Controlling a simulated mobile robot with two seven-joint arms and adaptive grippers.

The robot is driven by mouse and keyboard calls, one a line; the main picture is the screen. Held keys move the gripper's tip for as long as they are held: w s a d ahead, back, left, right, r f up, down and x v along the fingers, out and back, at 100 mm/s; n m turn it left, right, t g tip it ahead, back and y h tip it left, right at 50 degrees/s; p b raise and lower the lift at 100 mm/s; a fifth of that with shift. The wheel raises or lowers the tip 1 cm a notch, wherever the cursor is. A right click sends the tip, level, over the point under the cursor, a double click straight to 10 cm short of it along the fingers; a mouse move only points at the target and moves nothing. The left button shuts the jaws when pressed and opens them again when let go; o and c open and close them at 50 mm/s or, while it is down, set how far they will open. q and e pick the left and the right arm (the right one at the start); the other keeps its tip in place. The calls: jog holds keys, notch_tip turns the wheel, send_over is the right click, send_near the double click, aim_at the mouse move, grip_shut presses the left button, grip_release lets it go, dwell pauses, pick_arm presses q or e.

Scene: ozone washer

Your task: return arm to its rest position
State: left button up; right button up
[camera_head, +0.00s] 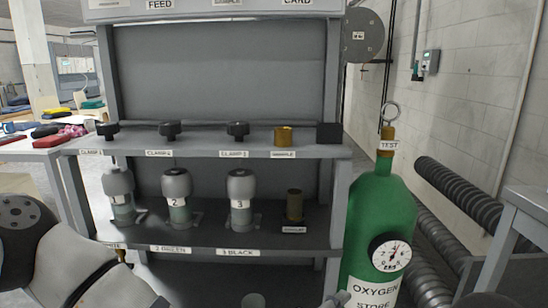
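Part of my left arm (28,240) shows at the lower left of the head view, as a dark rounded joint and a paler link running off the bottom edge. It overlaps the left front of the grey rack (342,200) in the picture. I cannot make out the fingers of my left gripper. No gripper of my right arm shows. A dark shape at the bottom right edge is too cut off to identify.
The rack's upper shelf holds black knobs (170,130) and a brass cylinder (283,136); the lower holds numbered grey-topped canisters (177,186) and a dark brass piece (294,205). A green oxygen cylinder (380,215) with a gauge stands right, near black corrugated hoses (460,190) and a table (528,200).

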pick_arm(q)
jog(key=s+a+f+m+g+y+p, duration=0.1)
jog(key=s+a+f+m+g+y, duration=0.15)
jog(key=s+a+f, duration=0.45)
jog(key=s+a+f+m+g+y+p, duration=0.1)
jog(key=s+a+f+m+g, duration=0.25)
jog(key=s+f, duration=0.65)
jog(key=s+a+f+m+g+y+p, duration=0.1)
jog(key=s+a+m+g+y, duration=0.3)
jog(key=s+a, duration=1.8)
jog(key=f+g+y, duration=0.1)
jog(key=g+y, duration=0.1)
jog(key=g, duration=0.1)
jog(key=shift+f+p, duration=0.15)
jog(key=shift+p, duration=0.15)
pick_arm(e)
jog(key=w+r+t, duration=0.1)
jog(key=w+r, duration=0.3)
jog(key=shift+w+r+t, duration=0.2)
jog(key=shift+r+t, duration=0.2)
